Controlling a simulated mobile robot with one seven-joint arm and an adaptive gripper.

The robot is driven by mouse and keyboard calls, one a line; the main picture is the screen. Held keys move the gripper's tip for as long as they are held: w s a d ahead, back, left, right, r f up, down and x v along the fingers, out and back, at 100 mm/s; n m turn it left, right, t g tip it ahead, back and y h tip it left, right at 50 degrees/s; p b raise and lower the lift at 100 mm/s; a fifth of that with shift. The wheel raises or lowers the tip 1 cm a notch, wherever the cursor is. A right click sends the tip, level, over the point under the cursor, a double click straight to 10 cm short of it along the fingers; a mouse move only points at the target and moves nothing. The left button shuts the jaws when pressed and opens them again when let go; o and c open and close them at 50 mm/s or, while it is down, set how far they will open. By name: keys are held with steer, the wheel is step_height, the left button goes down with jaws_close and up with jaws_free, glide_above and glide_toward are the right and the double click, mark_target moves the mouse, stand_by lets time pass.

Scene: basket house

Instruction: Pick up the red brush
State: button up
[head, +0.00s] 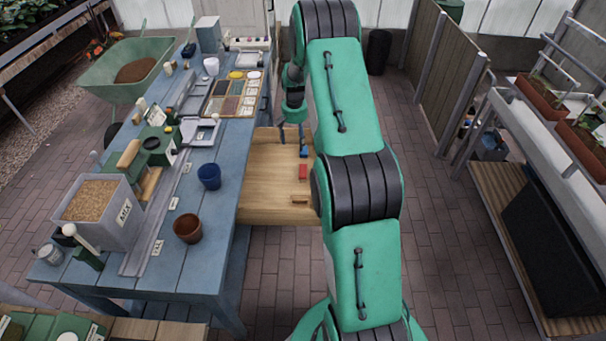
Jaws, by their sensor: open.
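A small red object (303,172), which looks like the red brush, lies on a wooden drawer or tray (265,195) at the right side of the blue bench. A small blue item (304,152) lies just behind it, and a small brown item (299,200) lies in front of it. My gripper (292,134) is open and points down over the far part of the wooden surface, behind the red object in the picture. Its fingers are small in view, and I see nothing between them. My arm hides the right part of the wooden surface.
The blue bench (215,235) holds a blue cup (209,176), a terracotta pot (188,228), a grey bin of grain (99,212) and several trays. A green wheelbarrow (128,68) stands behind left. A planter shelf (545,150) stands at right. Brick floor between is clear.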

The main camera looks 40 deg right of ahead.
glide_above(305, 170)
step_height(305, 170, down, 9)
steer(key=shift+r+m, duration=0.15)
steer(key=shift+m, duration=0.25)
steer(key=shift+f+b, duration=0.8)
steer(key=shift+f, duration=3.5)
steer(key=shift+f+b, duration=0.65)
steer(key=shift+f, duration=1.95)
steer(key=shift+c, duration=0.2)
steer(key=c, duration=1.2)
